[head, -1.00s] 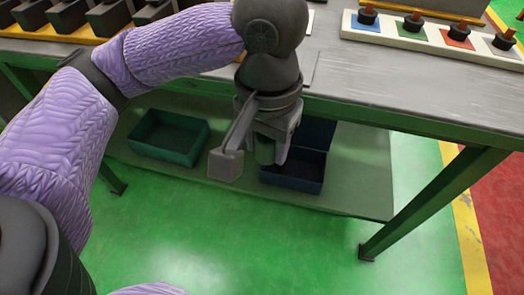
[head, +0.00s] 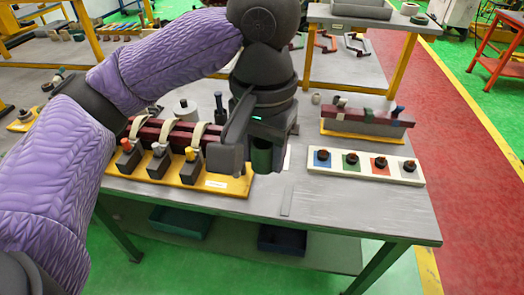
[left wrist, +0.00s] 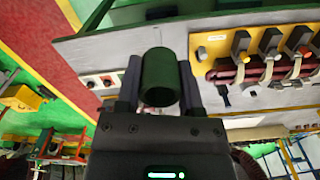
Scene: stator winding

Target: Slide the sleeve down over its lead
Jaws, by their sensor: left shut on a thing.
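My left gripper (head: 252,146) is shut on a dark green cylindrical sleeve (head: 262,157) and hangs above the table, right of the yellow-based fixture (head: 196,187). In the left wrist view the sleeve (left wrist: 159,84) is a wide hollow tube between the two fingers. The fixture carries black blocks topped with a red sleeve (head: 126,145), a grey-white sleeve (head: 158,149) and a yellow sleeve (head: 190,154), with pale curved leads behind. The fixture's right end is partly hidden by my gripper, and I cannot make out a lead there. The right gripper is out of view.
A white board (head: 365,164) with several dark pegs on coloured squares lies at right. Behind it stands another yellow-based assembly (head: 366,124). A white cylinder (head: 185,108) stands behind the fixture. The grey tabletop (head: 350,205) is clear at front right.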

